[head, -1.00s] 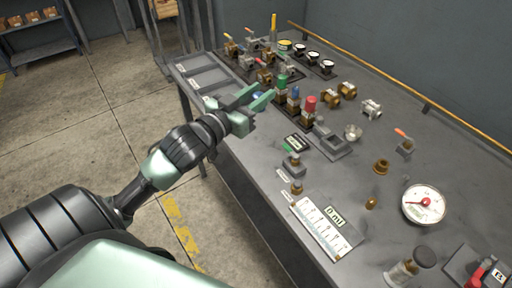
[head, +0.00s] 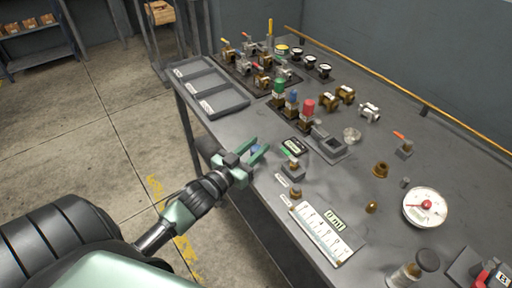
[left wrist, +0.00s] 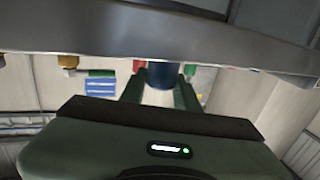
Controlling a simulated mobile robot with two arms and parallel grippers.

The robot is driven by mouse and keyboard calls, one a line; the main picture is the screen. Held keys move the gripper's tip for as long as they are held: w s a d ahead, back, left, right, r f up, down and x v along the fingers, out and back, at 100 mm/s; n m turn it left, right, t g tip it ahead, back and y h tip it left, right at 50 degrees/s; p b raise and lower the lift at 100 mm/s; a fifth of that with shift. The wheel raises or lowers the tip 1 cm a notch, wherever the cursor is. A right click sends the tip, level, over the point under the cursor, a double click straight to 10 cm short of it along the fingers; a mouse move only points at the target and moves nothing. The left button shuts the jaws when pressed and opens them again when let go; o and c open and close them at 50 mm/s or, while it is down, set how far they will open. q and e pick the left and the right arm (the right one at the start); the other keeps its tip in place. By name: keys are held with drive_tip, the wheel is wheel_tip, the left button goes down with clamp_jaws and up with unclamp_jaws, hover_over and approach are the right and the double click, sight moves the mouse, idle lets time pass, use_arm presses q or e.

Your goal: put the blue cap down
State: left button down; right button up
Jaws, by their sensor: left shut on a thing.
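My left gripper (head: 260,151) is over the front edge of the bench, shut on the blue cap (head: 256,148). The cap shows only as a small blue patch between the fingers in the head view. In the left wrist view the blue cap (left wrist: 161,76) sits dark blue between the two green fingers. A grey three-compartment tray (head: 222,103) lies at the bench's left end, beyond the gripper, and looks empty. The gap between cap and bench top cannot be told. My right gripper is not in view.
Fittings with green (head: 279,86), blue (head: 292,97) and red (head: 307,107) tops stand behind the gripper. A small fitting on a block (head: 292,168) is close to its right. A white marked card (head: 322,232) and a gauge (head: 425,207) lie further right. Bare bench lies between tray and gripper.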

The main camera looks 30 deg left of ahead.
use_arm(q)
drive_tip(key=shift+f, duration=0.15)
drive_tip(key=c, duration=1)
unclamp_jaws()
drive_tip(key=shift+c, duration=0.2)
drive_tip(key=shift+s+r, duration=0.1)
drive_tip(key=shift+r, duration=0.1)
drive_tip(key=s+a+b, duration=0.1)
drive_tip(key=s, duration=1)
drive_tip(key=shift+s, duration=0.4)
